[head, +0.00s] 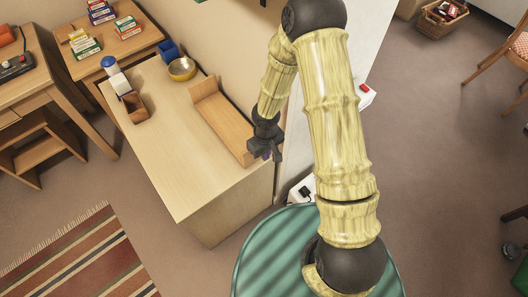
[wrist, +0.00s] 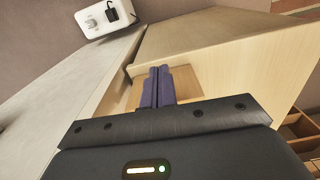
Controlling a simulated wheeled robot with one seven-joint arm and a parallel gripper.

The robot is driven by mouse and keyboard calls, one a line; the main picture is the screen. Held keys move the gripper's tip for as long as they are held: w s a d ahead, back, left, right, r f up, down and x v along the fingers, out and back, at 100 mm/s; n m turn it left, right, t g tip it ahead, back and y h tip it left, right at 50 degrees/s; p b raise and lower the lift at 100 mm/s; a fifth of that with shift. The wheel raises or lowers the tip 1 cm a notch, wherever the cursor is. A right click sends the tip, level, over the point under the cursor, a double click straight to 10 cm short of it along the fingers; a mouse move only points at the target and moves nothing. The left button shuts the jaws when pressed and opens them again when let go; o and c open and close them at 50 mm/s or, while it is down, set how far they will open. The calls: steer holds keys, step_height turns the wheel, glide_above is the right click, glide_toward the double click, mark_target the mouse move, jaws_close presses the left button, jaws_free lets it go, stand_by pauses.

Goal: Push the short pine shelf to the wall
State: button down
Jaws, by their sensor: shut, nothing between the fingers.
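The short pine shelf (head: 222,118) lies on the pale wooden desktop (head: 165,140), long side roughly along the wall (head: 215,40). It has a flat board and a raised upright part at its far end. I cannot tell whether it touches the wall. My gripper (head: 266,154) is at the shelf's near end, by the desk's right corner; its fingers are shut and empty. In the wrist view the dark purple fingers (wrist: 158,86) are together, with a pine surface (wrist: 186,80) just beyond them. Whether they touch it is unclear.
A yellow bowl (head: 181,69), a blue object (head: 169,50), a white bottle with a blue cap (head: 115,75) and a brown box-like holder (head: 134,107) stand at the desk's far end. The desktop's near left part is clear. A white socket box (head: 301,190) is beside the desk.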

steer(key=shift+w+a+f+p, duration=0.1)
steer(key=shift+w+a+f, duration=0.4)
steer(key=shift+f, duration=0.75)
steer(key=shift+w+a+f+p, duration=0.1)
steer(key=shift+w+a+f, duration=0.1)
steer(key=shift+w+f, duration=0.75)
steer(key=shift+w+a+f+p, duration=0.1)
steer(key=shift+w+a+f, duration=0.25)
steer(key=shift+f, duration=1.2)
